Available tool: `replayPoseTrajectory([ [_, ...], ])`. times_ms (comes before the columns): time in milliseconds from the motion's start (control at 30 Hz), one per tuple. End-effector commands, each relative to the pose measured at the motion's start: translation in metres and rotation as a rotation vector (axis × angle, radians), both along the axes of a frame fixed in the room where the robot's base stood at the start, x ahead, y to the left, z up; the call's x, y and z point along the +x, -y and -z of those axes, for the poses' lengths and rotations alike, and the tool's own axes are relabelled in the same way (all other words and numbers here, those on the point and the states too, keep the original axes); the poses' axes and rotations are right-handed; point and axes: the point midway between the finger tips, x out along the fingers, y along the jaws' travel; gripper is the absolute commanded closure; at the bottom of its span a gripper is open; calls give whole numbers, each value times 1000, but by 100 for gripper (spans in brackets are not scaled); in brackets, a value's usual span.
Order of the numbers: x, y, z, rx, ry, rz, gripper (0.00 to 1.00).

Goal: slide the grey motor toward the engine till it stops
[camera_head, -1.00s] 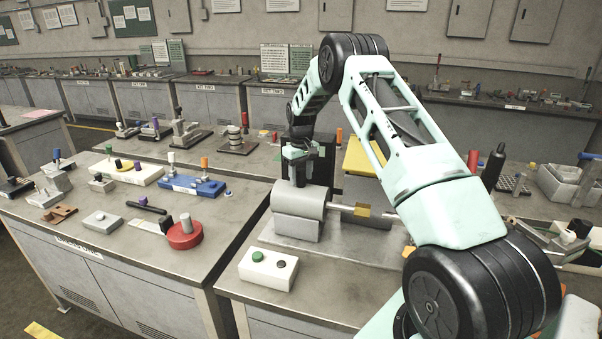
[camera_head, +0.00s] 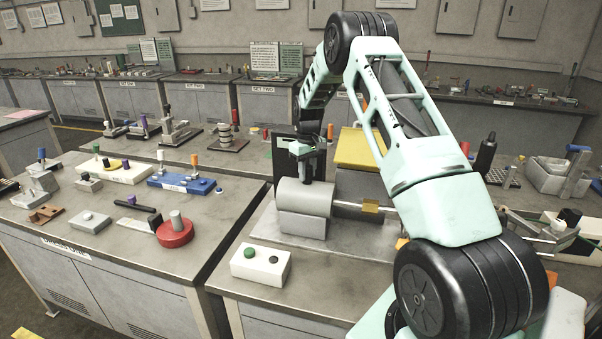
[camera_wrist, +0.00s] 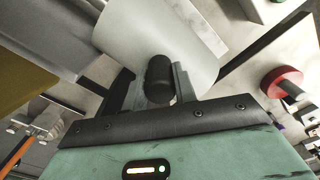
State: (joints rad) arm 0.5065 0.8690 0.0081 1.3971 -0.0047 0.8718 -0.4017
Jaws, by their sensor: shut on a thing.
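The grey motor (camera_head: 304,197), a pale cylinder on a grey block, stands on a flat grey plate (camera_head: 345,246). I cannot make out the engine clearly; the area at the shaft's far end is hidden by my arm. My gripper (camera_head: 308,172) points down above the motor and is shut on the black post on its top. In the wrist view the black post (camera_wrist: 160,78) sits between the fingers, with the motor's pale cylinder (camera_wrist: 145,30) behind it.
A yellow-topped block (camera_head: 358,148) stands behind the plate. A red disc (camera_head: 175,233) and a blue fixture (camera_head: 182,181) are on the left bench. A gap separates the two benches.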

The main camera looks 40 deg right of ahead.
Motion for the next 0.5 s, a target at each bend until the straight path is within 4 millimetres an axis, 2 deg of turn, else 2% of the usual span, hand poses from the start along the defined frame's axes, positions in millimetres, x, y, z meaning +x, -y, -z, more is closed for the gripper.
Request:
replayPoseTrajectory([
  [133,-3,3,0,-2,-7,3,100],
  [167,-4,3,0,-2,-8,3,70],
  [233,-3,3,0,-2,-8,3,51],
  [500,-2,2,0,-2,-5,2,51],
])
